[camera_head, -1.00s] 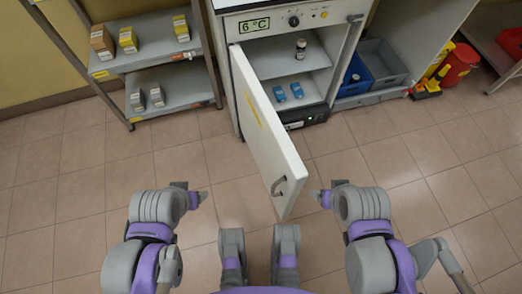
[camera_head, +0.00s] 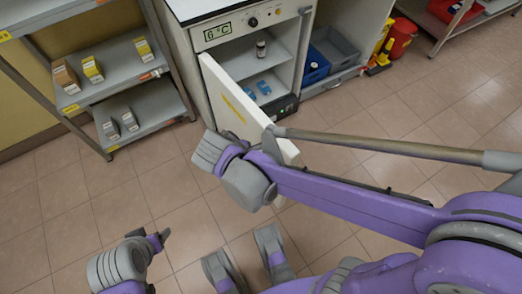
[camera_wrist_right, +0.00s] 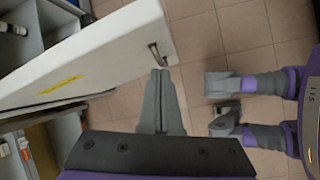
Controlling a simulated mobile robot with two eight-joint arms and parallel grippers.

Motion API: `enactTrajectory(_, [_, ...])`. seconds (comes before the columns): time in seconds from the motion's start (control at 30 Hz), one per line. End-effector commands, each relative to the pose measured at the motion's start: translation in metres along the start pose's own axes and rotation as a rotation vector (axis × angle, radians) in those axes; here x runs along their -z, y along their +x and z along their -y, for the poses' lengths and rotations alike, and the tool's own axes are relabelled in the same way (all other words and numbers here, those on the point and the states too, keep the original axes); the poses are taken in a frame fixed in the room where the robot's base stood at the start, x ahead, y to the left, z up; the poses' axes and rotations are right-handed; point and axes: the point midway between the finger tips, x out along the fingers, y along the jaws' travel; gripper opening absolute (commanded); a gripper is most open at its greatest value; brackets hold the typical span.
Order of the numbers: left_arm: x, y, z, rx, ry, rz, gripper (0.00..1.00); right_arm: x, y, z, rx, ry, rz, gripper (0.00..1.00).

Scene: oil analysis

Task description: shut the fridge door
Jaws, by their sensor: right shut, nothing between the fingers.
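The white fridge door (camera_head: 228,98) stands open in the head view, swung out from the fridge (camera_head: 290,55). My right arm crosses in front of its free end. In the wrist view the door (camera_wrist_right: 100,60) shows its outer face with a yellow strip and a metal handle (camera_wrist_right: 154,50) near the free edge. My right gripper (camera_wrist_right: 160,72) is shut and empty, its tips close to the handle; I cannot tell whether they touch. In the head view the right fingertips are hard to make out. My left gripper (camera_head: 164,237) is low at the left, away from the door; its jaws are unclear.
A dark vial (camera_head: 261,48) and blue items (camera_head: 264,87) sit inside the fridge. A metal rack (camera_head: 112,85) with small boxes stands at the left. Blue and grey bins (camera_head: 335,47) and a red container (camera_head: 402,38) are to the right.

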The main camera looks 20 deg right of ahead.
Motion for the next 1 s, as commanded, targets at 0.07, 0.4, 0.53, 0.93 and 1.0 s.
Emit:
enactTrajectory(0.07, [0.002, -0.005, 0.0, 0.0, 0.0, -0.002, 0.66, 0.016, -0.014, -0.012, -0.029, -0.178, 0.091, 0.0])
enactTrajectory(0.4, [0.003, -0.009, 0.0, 0.0, 0.0, -0.003, 0.66, 0.038, -0.032, -0.025, -0.053, -0.466, 0.278, 0.0])
enactTrajectory(0.53, [0.001, -0.004, 0.0, 0.0, 0.0, -0.001, 0.66, 0.034, -0.017, -0.027, -0.05, -0.465, 0.279, 0.0])
enactTrajectory(0.93, [-0.007, 0.021, 0.0, 0.0, 0.0, 0.008, 0.66, 0.013, 0.065, -0.036, -0.05, -0.461, 0.277, 0.0])
enactTrajectory(1.0, [-0.007, 0.021, 0.0, 0.0, 0.0, 0.008, 0.66, 0.002, 0.069, -0.041, -0.05, -0.46, 0.277, 0.0])
